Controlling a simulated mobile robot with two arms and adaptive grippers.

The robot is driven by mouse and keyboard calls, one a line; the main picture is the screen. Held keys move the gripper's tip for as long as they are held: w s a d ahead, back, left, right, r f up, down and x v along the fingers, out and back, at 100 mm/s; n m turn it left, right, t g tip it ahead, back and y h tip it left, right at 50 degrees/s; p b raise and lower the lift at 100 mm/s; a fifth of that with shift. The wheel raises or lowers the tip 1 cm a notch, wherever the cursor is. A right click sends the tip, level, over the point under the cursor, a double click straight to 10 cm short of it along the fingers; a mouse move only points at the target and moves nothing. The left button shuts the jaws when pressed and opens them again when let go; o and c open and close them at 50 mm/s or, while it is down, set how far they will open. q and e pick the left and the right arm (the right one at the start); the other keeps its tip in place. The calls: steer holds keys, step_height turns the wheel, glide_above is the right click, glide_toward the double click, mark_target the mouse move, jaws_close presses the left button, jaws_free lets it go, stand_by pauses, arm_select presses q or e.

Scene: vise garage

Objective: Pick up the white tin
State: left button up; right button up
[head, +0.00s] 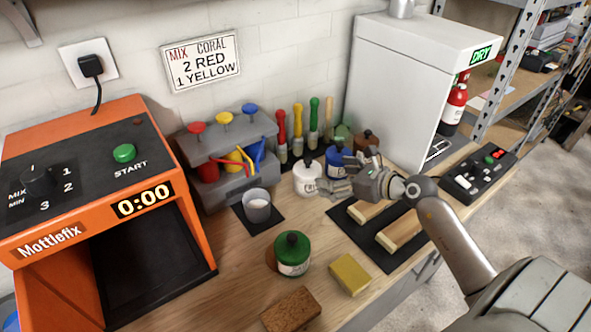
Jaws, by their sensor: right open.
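The white tin (306,179) stands upright on the wooden bench, with a dark lid knob on top and a label on its front. My right gripper (334,186) reaches in from the right, and its fingertips are close to the tin's right side. It is open, and I cannot tell whether the fingers touch the tin. A blue tin (335,162) stands just behind the gripper and is partly hidden by it. My left gripper is not in view.
A green tin (292,254), a yellow sponge (350,274) and a grey cup (257,206) stand nearby. Wooden blocks (400,231) lie on a dark mat under my right arm. Brushes (298,128) stand behind. The orange mixer (75,180) is at left, the white dryer (405,85) at back right.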

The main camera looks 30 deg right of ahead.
mark_target(317, 174)
steer(key=shift+w+a, duration=0.35)
steer(key=shift+w, duration=0.05)
steer(key=x, duration=0.3)
steer(key=shift+f+p, duration=0.1)
steer(key=shift+p, duration=0.2)
steer(key=shift+w+f, duration=0.15)
steer(key=shift+w, duration=0.1)
steer(key=shift+w+a+f+p, duration=0.15)
steer(key=shift+w+a+p, duration=0.15)
steer(key=shift+w+p, duration=0.15)
steer(key=x, duration=0.4)
steer(key=shift+s+f+p, duration=0.1)
steer(key=shift+f+p, duration=0.15)
steer(key=shift+p, duration=0.1)
steer(key=shift+s, duration=0.1)
steer(key=shift+c, duration=0.6)
steer(key=c, duration=1.2)
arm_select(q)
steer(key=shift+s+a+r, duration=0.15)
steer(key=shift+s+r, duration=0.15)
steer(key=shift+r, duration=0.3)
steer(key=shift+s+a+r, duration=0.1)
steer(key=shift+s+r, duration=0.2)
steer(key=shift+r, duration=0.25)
arm_select(e)
steer(key=shift+r, duration=0.15)
steer(key=shift+c, duration=0.7)
steer(key=shift+r, duration=0.15)
